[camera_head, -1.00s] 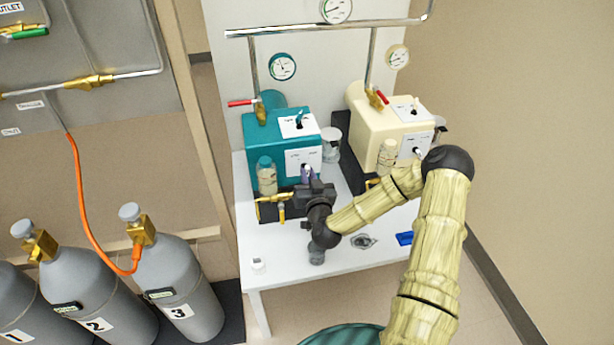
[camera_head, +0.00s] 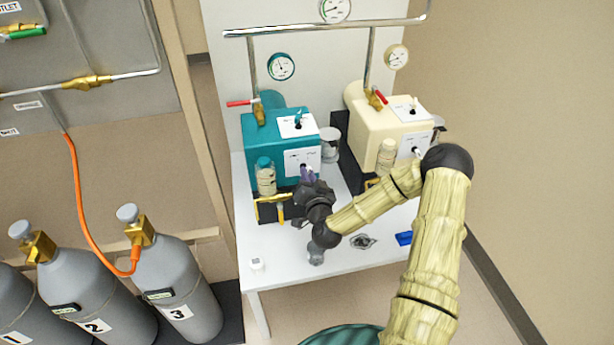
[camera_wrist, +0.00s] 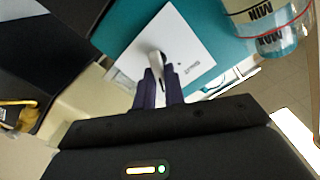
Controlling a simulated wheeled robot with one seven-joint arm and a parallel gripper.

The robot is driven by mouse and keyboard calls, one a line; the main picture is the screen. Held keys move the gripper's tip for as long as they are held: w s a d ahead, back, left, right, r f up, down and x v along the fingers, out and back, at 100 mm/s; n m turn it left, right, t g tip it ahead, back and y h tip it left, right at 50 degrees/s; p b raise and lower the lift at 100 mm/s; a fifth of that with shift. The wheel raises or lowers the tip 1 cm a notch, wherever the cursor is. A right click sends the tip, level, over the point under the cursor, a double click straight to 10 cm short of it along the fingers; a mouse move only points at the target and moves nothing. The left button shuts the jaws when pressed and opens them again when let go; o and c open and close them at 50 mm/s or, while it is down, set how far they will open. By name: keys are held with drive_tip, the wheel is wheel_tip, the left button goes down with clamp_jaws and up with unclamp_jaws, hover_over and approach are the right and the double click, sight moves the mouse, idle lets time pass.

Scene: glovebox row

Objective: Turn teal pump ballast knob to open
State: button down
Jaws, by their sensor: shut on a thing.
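The teal pump (camera_head: 282,140) stands on the white table at the left. Its front carries a white label plate (camera_head: 297,160), also in the wrist view (camera_wrist: 185,50), with the ballast knob on it. In the wrist view the knob (camera_wrist: 156,57) is a pale grey lever with its end between my fingertips. My gripper (camera_head: 308,174) is in front of the pump's front face. Its two dark purple fingers show in the wrist view (camera_wrist: 157,82), shut on the knob. The plate's lettering is too small or partly hidden to read in full.
A cream pump (camera_head: 385,125) stands to the right. A capped bottle (camera_head: 265,178) is at the teal pump's left front, by yellow fittings (camera_head: 272,208). A glass jar (camera_head: 330,145) stands between the pumps.

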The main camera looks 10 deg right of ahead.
drive_tip(key=c, duration=1.6)
unclamp_jaws()
drive_tip(key=shift+w+r, duration=0.15)
drive_tip(key=shift+o, duration=0.6)
drive_tip(key=s+p, duration=0.7)
drive_tip(key=s, duration=1)
drive_tip(key=shift+s, duration=0.3)
